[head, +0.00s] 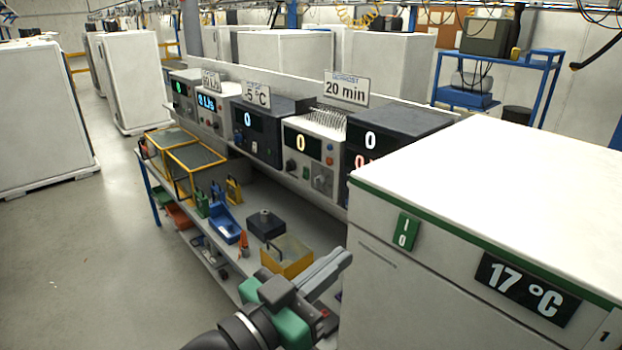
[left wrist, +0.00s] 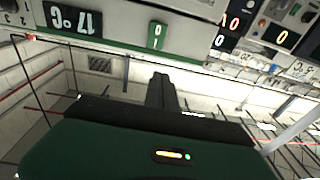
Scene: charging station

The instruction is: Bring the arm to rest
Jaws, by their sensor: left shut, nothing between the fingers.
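My left gripper (head: 335,265) is in the lower middle of the head view, in front of the white cabinet's left side. Its grey fingers are together with nothing between them, and they point up and to the right. In the left wrist view the closed fingers (left wrist: 161,92) show dark against an upside-down background. The white cabinet (head: 480,180) has a green switch (head: 407,231) and a 17 °C display (head: 527,287). The switch also shows in the left wrist view (left wrist: 157,36), apart from the fingertips. My right gripper is not in view.
A bench with several instruments (head: 315,142) runs behind my gripper. Open grey floor (head: 90,260) lies to the left. The cabinet stands close on the right.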

